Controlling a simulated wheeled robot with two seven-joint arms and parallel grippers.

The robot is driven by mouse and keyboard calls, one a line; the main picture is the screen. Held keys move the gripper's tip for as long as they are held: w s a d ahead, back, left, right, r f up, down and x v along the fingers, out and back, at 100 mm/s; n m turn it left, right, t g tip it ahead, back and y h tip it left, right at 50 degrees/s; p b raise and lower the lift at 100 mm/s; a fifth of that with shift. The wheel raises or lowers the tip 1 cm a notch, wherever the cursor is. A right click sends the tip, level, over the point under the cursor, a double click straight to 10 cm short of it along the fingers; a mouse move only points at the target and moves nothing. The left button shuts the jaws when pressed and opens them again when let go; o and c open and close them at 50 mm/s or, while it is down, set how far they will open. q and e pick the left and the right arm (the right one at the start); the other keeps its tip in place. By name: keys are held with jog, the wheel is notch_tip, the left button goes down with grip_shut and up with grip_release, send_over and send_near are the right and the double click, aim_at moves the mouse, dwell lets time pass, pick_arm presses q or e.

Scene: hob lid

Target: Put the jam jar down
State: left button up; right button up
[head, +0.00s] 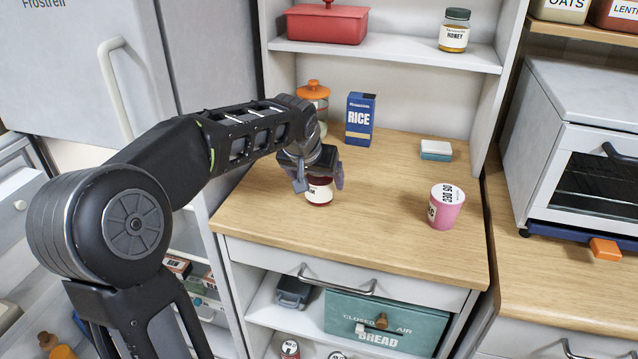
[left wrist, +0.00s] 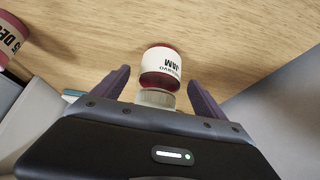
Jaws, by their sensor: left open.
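The jam jar (head: 319,193), dark red with a white label, stands upright on the wooden counter (head: 390,230), left of its middle. In the left wrist view the jar (left wrist: 161,68) shows its label and pale lid between the spread fingers. My left gripper (head: 318,180) is directly over the jar with one finger on each side. In the left wrist view the left gripper (left wrist: 152,85) is open, with gaps between its fingers and the jar. The jar's top is hidden by the gripper in the head view. My right gripper is not in view.
A pink tub (head: 445,206) stands to the right. The counter between the jam jar and the tub is clear. A shelf (head: 400,50) overhangs the back.

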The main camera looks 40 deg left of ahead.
pick_arm(q)
jog(key=v, duration=0.8)
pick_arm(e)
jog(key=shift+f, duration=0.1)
pick_arm(q)
jog(key=shift+f, duration=0.1)
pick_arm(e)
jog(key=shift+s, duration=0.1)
